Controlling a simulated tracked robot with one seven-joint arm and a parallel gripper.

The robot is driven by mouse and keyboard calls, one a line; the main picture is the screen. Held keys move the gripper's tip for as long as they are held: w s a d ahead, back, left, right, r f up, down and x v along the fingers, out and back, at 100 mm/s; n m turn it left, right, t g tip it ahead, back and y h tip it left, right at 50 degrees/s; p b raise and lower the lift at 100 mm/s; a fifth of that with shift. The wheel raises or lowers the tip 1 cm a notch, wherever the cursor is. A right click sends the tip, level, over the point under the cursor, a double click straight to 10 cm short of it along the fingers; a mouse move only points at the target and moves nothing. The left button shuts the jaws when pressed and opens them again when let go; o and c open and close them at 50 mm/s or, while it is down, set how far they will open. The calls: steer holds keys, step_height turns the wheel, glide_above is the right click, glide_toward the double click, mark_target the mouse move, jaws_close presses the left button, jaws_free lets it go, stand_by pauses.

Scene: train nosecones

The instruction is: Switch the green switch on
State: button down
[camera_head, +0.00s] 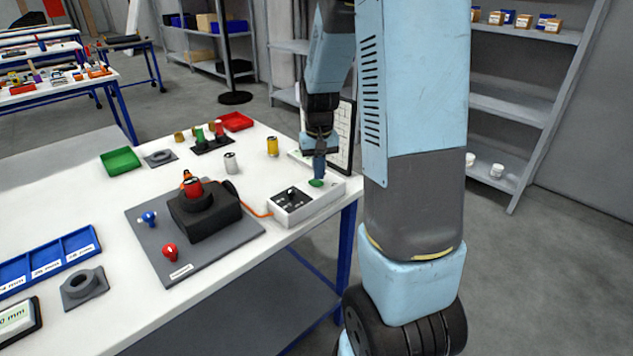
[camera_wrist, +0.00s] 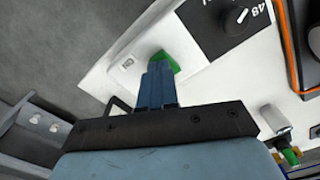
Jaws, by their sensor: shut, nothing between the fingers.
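The green switch (camera_head: 316,183) sits on top of a white control box (camera_head: 325,199) at the right end of the white table. My gripper (camera_head: 319,172) points down right over the switch, its blue fingers shut with nothing between them. In the wrist view the fingertips of my gripper (camera_wrist: 158,66) reach the green switch (camera_wrist: 165,62) and cover part of it. They look to be touching it or very close; I cannot tell which. The switch's position, on or off, cannot be made out.
A black dial panel (camera_head: 291,198) is on the same box, left of the switch; an orange cable runs from it to a dark machine (camera_head: 203,212) on a grey plate. A framed sheet (camera_head: 343,135) stands behind the box. A yellow can (camera_head: 272,146) stands further back.

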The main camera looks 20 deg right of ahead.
steer(key=shift+f, duration=0.7)
stand_by(0.5)
steer(key=shift+r, duration=3.55)
steer(key=s+a+r+n+t, duration=0.1)
steer(key=s+a+r+t, duration=0.1)
steer(key=s+a+r, duration=0.2)
steer(key=s+a+r+n+t, duration=0.1)
steer(key=s+a+r+t, duration=0.2)
steer(key=s+r, duration=0.8)
steer(key=shift+s+a+t, duration=0.3)
steer(key=shift+s+a, duration=0.65)
steer(key=shift+s, duration=2.45)
